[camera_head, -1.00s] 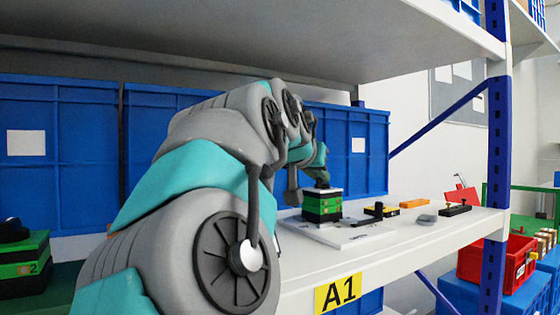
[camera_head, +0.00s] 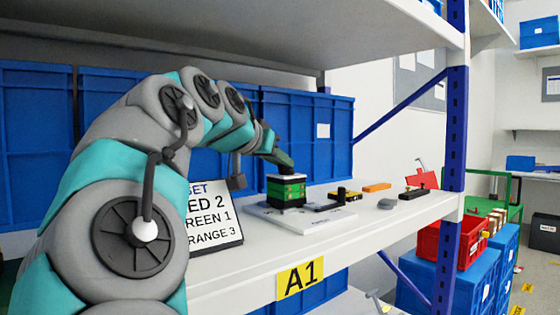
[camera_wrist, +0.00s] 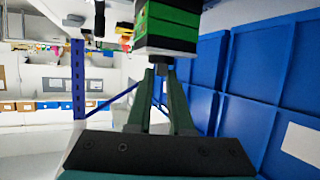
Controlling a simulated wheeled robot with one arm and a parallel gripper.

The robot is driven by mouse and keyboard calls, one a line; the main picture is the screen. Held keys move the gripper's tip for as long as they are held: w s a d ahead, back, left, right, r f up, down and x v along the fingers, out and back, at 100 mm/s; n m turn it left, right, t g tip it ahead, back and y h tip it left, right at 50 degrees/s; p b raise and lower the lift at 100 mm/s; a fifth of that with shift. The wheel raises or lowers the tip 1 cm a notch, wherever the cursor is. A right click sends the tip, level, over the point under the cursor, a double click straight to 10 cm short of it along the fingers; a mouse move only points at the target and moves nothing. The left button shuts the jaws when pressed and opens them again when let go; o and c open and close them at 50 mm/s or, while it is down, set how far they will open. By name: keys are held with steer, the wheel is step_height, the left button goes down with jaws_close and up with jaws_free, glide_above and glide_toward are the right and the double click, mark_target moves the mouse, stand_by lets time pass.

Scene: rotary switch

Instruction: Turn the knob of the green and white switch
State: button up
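The green and white switch (camera_head: 286,190), a block with green, black and white layers, stands on a white plate (camera_head: 308,222) on the shelf. In the wrist view the switch (camera_wrist: 168,22) is at the top, with its dark knob (camera_wrist: 158,62) pointing toward my gripper. My gripper (camera_wrist: 158,72) has its two green fingers at the knob, with a gap between them lower down. In the head view my gripper (camera_head: 288,165) reaches the top of the switch from the upper left. The fingertips and knob overlap, so I cannot tell whether the fingers grip it.
A sign (camera_head: 213,220) reading partly "ED 2, REEN 1, RANGE 3" stands left of the switch. A black part with a lever (camera_head: 340,196), an orange bar (camera_head: 377,187) and a grey piece (camera_head: 386,204) lie to the right. Blue bins (camera_head: 300,130) stand behind; another shelf is above.

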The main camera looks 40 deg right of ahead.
steer(key=o, duration=0.4)
steer(key=shift+c, duration=0.2)
steer(key=v, duration=0.7)
steer(key=shift+a+r+b, duration=0.15)
steer(key=shift+a+b, duration=0.2)
steer(key=shift+s, duration=0.2)
